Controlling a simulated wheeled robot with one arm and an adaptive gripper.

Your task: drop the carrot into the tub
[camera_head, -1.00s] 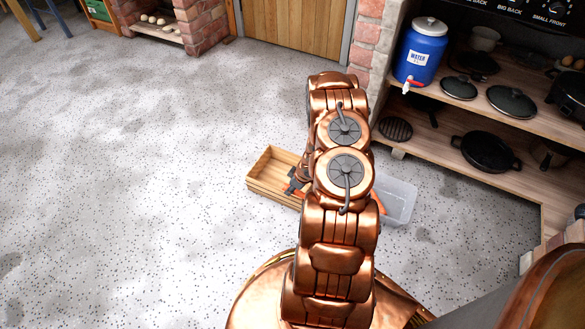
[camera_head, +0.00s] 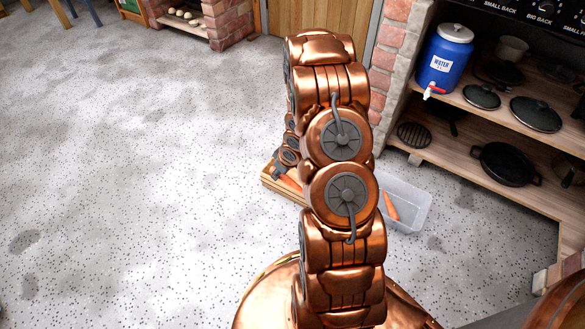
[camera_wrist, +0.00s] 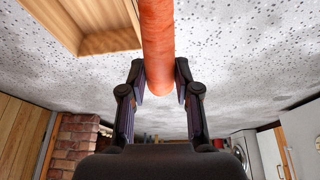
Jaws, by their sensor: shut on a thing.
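My gripper (camera_wrist: 160,78) is shut on an orange carrot (camera_wrist: 157,35), with a finger on each side near its blunt end. The carrot's far end runs out of the top of the wrist view. In the head view my arm hides most of the gripper, and a bit of orange (camera_head: 291,182) shows beside it over the wooden box. The clear plastic tub (camera_head: 415,210) stands on the floor right of my arm. An orange carrot-like piece (camera_head: 390,207) shows inside the tub, whose left side is hidden by my arm.
A wooden box (camera_head: 283,196) stands on the floor left of my arm, partly hidden; its rim also shows in the wrist view (camera_wrist: 108,41). Shelves (camera_head: 455,150) with pans and a blue water container (camera_head: 444,62) stand at the right. The speckled floor (camera_head: 130,190) at left is clear.

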